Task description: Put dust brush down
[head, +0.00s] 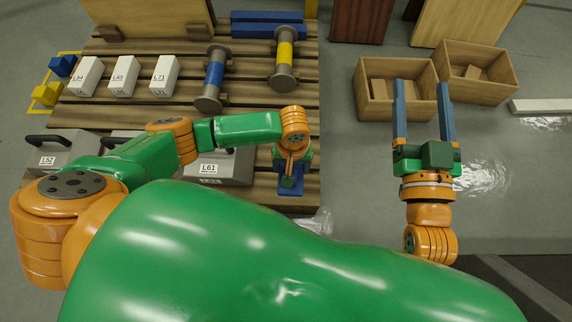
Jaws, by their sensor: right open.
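I cannot make out a dust brush for certain in the head view. My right gripper (422,88) points away from me, its two long blue fingers wide apart and nothing seen between them. Its left finger overlaps the right side of a wooden box in the picture; its right finger is near a second box. My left gripper (290,184) points down near the right edge of the slatted wooden platform (235,122). Its fingertips are hidden from above, so I cannot tell its opening or whether it holds anything.
Two open wooden boxes, left (372,103) and right (490,90), stand at right, with wooden pieces inside. White labelled blocks (125,76), a blue spool (214,75), a yellow spool (284,56) and grey cases (65,150) are at left.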

